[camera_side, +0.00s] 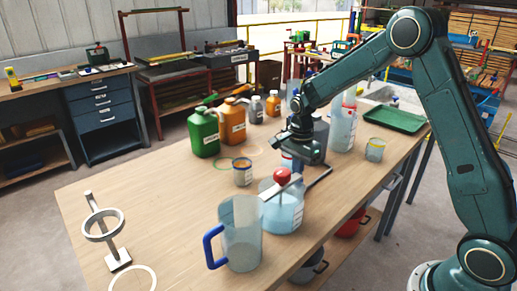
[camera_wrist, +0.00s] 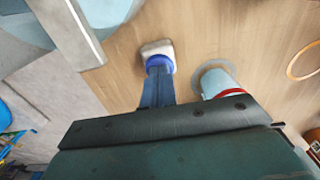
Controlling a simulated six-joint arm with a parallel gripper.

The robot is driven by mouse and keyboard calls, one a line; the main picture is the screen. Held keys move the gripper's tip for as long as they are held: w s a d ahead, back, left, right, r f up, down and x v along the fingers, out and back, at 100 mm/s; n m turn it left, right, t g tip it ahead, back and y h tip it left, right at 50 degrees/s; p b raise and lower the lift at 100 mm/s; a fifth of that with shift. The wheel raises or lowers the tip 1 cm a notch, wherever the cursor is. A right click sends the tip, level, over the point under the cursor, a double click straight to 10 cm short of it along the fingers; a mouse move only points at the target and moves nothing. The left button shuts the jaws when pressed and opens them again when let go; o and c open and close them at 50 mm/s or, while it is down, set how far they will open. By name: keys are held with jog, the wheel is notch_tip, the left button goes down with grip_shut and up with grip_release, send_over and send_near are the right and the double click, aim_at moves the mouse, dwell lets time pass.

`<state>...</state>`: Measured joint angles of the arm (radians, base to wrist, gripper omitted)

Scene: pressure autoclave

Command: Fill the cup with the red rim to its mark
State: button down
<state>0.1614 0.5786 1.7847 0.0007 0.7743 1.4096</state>
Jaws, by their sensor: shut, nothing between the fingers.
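The cup with the red rim (camera_wrist: 219,83) stands on the table in the wrist view, inside a grey-blue ring; the gripper body hides its near part. In the side view the cup (camera_side: 288,163) is mostly hidden behind my gripper and the clear vessel; its mark and fill level cannot be read. My gripper (camera_wrist: 157,60) is shut and empty, pointing down beside the cup, apart from it in the wrist view. In the side view my gripper (camera_side: 303,160) is above the table behind the clear vessel. A clear pitcher with a blue handle (camera_side: 242,235) stands at the front.
A clear vessel of pale liquid with a red knob (camera_side: 284,208) stands beside the gripper. Other cups stand left (camera_side: 242,172) and right (camera_side: 375,149). A green jug (camera_side: 204,133) and an orange jug (camera_side: 232,122) stand behind. A ring stand (camera_side: 105,225) is front left.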

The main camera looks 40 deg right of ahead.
notch_tip(320, 180, up, 13)
jog(key=shift+r, duration=0.2)
dwell(0.4)
jog(key=shift+w, duration=0.1)
dwell(0.6)
jog(key=s+a+r+n+t, duration=0.25)
jog(key=s+r+n, duration=0.2)
jog(key=s, duration=0.25)
jog(key=s+a+r+n+t, duration=0.1)
jog(key=s+a+r+n, duration=0.3)
jog(key=s, duration=0.4)
jog(key=s+a+f+n+t, duration=0.1)
jog(key=s+f+n+t, duration=0.1)
jog(key=s+n, duration=0.7)
jog(key=s, duration=0.4)
jog(key=shift+s+f, duration=0.15)
jog(key=shift+s, duration=0.05)
